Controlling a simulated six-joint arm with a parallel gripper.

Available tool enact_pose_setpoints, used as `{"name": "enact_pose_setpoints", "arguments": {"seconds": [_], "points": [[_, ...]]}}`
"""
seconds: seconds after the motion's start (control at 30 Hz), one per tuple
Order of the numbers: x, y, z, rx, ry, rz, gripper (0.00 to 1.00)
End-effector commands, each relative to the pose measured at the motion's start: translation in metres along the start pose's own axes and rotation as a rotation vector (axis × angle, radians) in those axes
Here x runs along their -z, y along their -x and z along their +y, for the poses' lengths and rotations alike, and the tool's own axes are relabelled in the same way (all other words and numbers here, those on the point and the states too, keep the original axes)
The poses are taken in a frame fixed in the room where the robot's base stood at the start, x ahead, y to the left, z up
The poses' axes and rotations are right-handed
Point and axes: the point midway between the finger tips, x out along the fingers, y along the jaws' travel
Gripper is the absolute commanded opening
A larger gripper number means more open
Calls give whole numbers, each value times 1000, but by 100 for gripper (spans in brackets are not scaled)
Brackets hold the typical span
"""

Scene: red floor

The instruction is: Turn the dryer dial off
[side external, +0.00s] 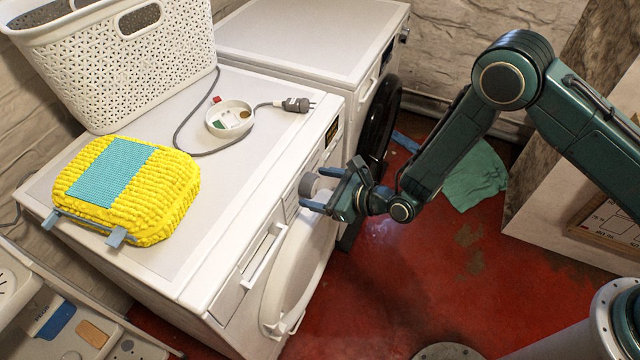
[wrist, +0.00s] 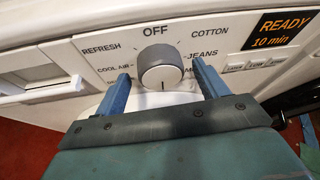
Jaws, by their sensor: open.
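The dryer dial (wrist: 160,66) is a round grey knob with a lighter face on the white front panel. A dark mark on its face points down, away from the OFF label (wrist: 155,31) above it. In the side view the dial (side external: 309,184) shows beside my fingertips. My gripper (wrist: 162,72) is open, with one blue finger to the left of the dial and one to the right. Gaps show between the fingers and the dial in the wrist view. The gripper (side external: 316,193) faces the front panel of the dryer (side external: 215,265). Labels below the dial are partly hidden by my fingers.
The display (wrist: 283,29) reads READY 10 min. A drawer handle (wrist: 40,92) is left of the dial. A yellow bundle (side external: 150,205), white basket (side external: 100,75), small dish (side external: 231,108) and plugged cable (side external: 295,104) are on top. The round door (side external: 290,270) is below the panel.

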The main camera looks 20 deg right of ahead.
Motion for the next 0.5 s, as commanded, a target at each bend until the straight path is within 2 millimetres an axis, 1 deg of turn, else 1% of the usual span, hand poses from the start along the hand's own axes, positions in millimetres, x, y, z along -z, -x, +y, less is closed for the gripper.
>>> {"name": "enact_pose_setpoints", "arguments": {"seconds": [0.37,0.47,0.5], "points": [[0,-3,0,1,0,0,72],[0,-3,0,1,0,0,55],[0,-3,0,1,0,0,47]]}}
